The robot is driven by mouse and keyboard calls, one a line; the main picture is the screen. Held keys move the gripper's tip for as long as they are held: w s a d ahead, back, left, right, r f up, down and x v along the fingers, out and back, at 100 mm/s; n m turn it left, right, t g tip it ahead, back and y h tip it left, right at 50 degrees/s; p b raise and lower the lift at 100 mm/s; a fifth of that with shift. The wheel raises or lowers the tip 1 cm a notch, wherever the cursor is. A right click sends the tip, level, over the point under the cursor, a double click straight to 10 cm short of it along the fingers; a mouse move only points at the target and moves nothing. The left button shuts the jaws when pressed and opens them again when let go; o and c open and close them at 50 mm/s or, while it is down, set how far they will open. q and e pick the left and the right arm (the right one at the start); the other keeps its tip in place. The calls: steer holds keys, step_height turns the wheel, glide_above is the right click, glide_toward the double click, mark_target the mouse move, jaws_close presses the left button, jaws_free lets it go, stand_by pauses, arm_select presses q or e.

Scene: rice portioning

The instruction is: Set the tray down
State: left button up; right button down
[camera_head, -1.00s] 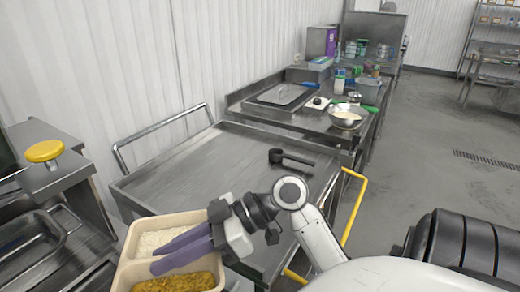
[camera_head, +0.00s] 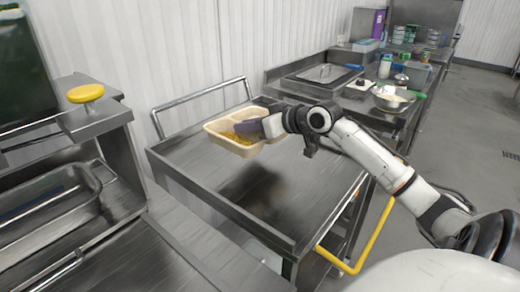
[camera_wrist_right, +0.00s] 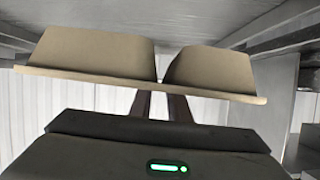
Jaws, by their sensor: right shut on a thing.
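The tray (camera_head: 212,127) is cream, with compartments, and yellow food shows in it. It is over the far part of the steel cart top (camera_head: 190,170); a dark shadow lies on the top below and nearer, so the tray looks raised above it. My right gripper (camera_head: 262,127) is shut on the tray's right side. In the right wrist view the tray (camera_wrist_right: 95,50) shows from outside, its two compartment undersides above the rim, with the fingers (camera_wrist_right: 160,105) reaching to it. My left gripper is not in view.
The cart has a grey push rail (camera_head: 200,93) behind and a yellow handle (camera_head: 375,235) in front. A counter with a metal bowl (camera_head: 388,100) stands at the back right. A sink unit with a yellow knob (camera_head: 86,93) is at left. Most of the cart top looks bare.

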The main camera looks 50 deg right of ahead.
step_height(320, 180, down, 9)
steer(key=shift+r, duration=0.15)
steer(key=c, duration=1.6)
jaws_free()
steer(key=shift+s, duration=0.1)
steer(key=shift+c, duration=0.2)
steer(key=v, duration=1.2)
steer(key=shift+a+r, duration=0.1)
steer(key=shift+a, duration=0.05)
